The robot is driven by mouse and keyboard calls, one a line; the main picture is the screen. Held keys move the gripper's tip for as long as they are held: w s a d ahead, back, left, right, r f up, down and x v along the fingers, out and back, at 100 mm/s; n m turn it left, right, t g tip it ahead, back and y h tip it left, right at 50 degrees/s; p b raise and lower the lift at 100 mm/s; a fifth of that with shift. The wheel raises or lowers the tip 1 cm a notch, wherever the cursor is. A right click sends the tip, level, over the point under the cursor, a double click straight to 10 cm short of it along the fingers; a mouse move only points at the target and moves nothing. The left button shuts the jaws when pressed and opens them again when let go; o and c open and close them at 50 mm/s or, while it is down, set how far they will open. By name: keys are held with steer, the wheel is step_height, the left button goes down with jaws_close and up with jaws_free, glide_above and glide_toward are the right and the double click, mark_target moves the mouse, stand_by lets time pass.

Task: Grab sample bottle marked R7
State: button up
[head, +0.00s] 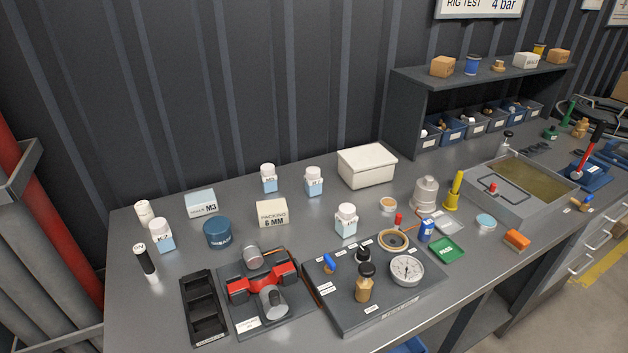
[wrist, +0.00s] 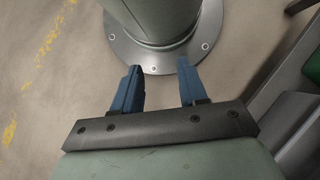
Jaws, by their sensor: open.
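Several white-capped sample bottles with pale blue lower parts stand upright on the grey bench in the head view. One is at the left (head: 161,236), two are at the back middle (head: 268,179) (head: 314,182), and one is at the centre (head: 346,220). Their labels are too small to read surely, so I cannot tell which is R7. My gripper (wrist: 160,67) shows only in the wrist view. Its two blue fingers are apart with nothing between them. It is over the floor and my base, away from the bottles.
Near the bottles stand a white M3 box (head: 201,203), a packing box (head: 272,213), a dark blue tub (head: 217,233) and a lidded white bin (head: 367,166). A shelf (head: 480,78) stands at back right.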

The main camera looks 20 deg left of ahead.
steer(key=o, duration=0.7)
